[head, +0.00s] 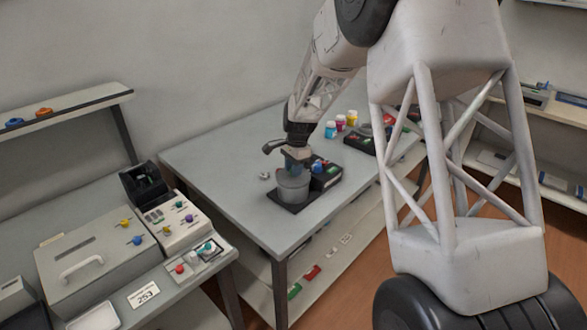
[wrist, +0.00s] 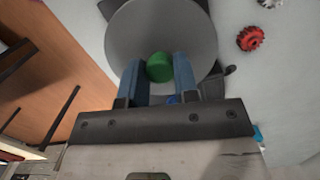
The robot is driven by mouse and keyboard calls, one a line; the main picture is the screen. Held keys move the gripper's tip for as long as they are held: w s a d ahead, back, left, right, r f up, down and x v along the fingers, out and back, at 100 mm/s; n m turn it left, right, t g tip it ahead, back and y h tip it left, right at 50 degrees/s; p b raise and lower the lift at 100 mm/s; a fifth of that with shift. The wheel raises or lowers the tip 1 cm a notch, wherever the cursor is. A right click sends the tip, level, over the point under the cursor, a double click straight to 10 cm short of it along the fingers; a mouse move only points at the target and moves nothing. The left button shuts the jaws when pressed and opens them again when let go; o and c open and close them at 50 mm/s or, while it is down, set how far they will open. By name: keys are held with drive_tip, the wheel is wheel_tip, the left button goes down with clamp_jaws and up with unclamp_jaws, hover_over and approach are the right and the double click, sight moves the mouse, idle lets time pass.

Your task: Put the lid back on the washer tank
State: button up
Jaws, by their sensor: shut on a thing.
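The washer tank (head: 293,190) is a grey round vessel on a black base on the grey table in the head view. My gripper (head: 296,160) points down directly over it. In the wrist view, my gripper (wrist: 158,80) has its blue fingers closed about the green knob (wrist: 158,66) of a round grey lid (wrist: 160,25). The lid lies below the fingers and its far edge is cut off by the frame. The lid is at or just above the tank top; I cannot tell whether it touches the rim.
A black control box (head: 326,178) with a blue knob stands right beside the tank. Colored bottles (head: 340,123) stand farther back. A red gear (wrist: 251,38) lies on the table. The table's left part (head: 215,165) is clear. A bench with machines (head: 90,262) stands at left.

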idle(0.3)
drive_tip(key=o, duration=1.5)
drive_tip(key=shift+r, duration=0.2)
drive_tip(key=shift+r, duration=2.3)
clamp_jaws()
